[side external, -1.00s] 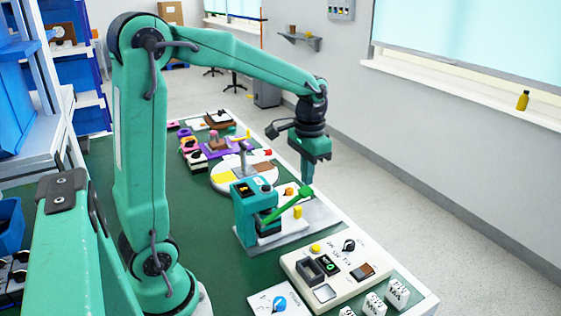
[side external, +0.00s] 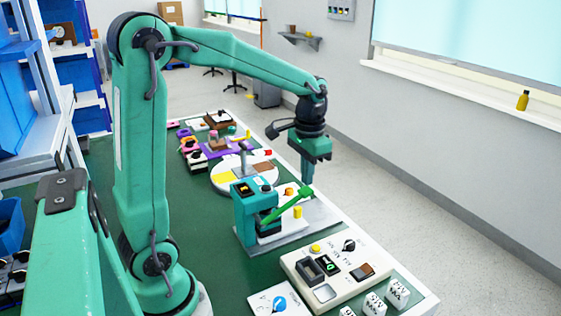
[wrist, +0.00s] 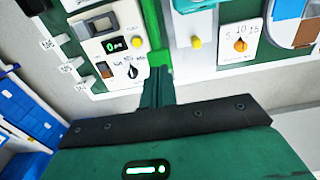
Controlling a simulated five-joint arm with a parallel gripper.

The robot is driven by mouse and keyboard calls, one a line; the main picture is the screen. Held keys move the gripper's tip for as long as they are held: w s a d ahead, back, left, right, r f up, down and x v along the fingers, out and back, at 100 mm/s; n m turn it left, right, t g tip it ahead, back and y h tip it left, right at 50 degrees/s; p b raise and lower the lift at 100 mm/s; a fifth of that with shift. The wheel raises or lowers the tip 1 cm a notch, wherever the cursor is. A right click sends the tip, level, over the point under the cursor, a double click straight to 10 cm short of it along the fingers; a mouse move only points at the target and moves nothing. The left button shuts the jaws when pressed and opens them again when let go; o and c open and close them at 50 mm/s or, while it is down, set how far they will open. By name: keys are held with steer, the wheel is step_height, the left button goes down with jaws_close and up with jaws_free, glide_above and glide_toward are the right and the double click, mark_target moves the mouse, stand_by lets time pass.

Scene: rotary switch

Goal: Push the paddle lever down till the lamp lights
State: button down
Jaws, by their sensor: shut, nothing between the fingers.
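The paddle lever (side external: 285,207) is a bright green bar. It slants up to the right from a teal box (side external: 245,212) on a pale base. In the wrist view the lever (wrist: 152,32) runs down from the top edge. My gripper (side external: 307,182) is shut and empty, pointing down, with its tips right at the lever's outer end. In the wrist view my gripper (wrist: 158,72) also meets that end; I cannot tell whether it touches. A yellow cylinder (side external: 297,212) stands on the base beside the lever. I cannot tell which part is the lamp.
A cream control panel (side external: 300,272) with a display, knob and switches lies nearer the camera. A round white board (side external: 222,183) and several small devices lie behind. The bench's right edge is close to the gripper; beyond it is open floor.

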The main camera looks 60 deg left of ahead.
mark_target(306, 189)
steer(key=shift+f, duration=2.2)
stand_by(0.5)
steer(key=shift+r, duration=4.1)
steer(key=shift+s+d+r, duration=0.25)
steer(key=shift+s+r, duration=0.05)
steer(key=shift+s, duration=0.1)
steer(key=s+d+t, duration=0.2)
steer(key=s+d, duration=0.1)
steer(key=s, duration=0.4)
steer(key=s+d+t, duration=0.3)
steer(key=s, duration=0.3)
steer(key=shift+s+d+r+t, duration=0.15)
steer(key=shift+s+r+t, duration=0.15)
steer(key=shift+s, duration=0.1)
